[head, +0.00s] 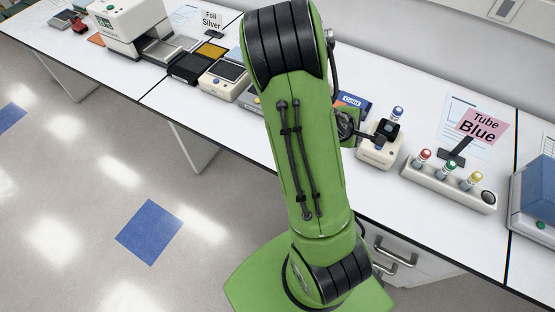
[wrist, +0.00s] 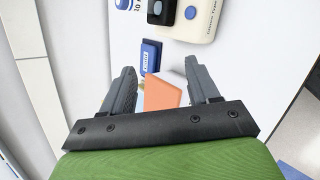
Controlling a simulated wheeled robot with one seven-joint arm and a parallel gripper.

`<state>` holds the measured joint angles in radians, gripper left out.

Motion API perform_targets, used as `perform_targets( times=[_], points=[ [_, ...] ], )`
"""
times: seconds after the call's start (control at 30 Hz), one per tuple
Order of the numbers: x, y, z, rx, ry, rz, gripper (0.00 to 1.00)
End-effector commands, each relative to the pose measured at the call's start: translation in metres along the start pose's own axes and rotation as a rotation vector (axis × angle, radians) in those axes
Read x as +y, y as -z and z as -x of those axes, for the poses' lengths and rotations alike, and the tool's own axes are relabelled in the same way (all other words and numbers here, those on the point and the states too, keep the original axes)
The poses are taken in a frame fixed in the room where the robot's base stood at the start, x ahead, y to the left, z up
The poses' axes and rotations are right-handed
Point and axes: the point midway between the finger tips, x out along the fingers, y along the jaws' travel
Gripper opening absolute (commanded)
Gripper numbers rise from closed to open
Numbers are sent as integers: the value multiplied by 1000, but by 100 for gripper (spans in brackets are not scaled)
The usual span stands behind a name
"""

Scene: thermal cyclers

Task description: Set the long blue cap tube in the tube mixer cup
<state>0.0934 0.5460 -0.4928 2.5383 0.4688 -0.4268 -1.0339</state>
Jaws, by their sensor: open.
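In the head view my arm hides most of the gripper.
A white rack (head: 450,188) with red, green and yellow capped tubes stands right of the mixer. A pink "Tube Blue" card (head: 482,127) is behind it. Other devices line the bench at left.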

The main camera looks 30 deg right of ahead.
Motion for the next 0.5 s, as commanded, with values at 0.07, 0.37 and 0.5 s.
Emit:
perform_targets(
  times=[0.07, 0.37, 0.5],
  points=[
    [4, 22, 32, 105, 73, -219, 60],
    [-5, 71, 196, 449, 462, -724, 60],
    [-26, 58, 278, 548, 617, -801, 60]
  ],
)
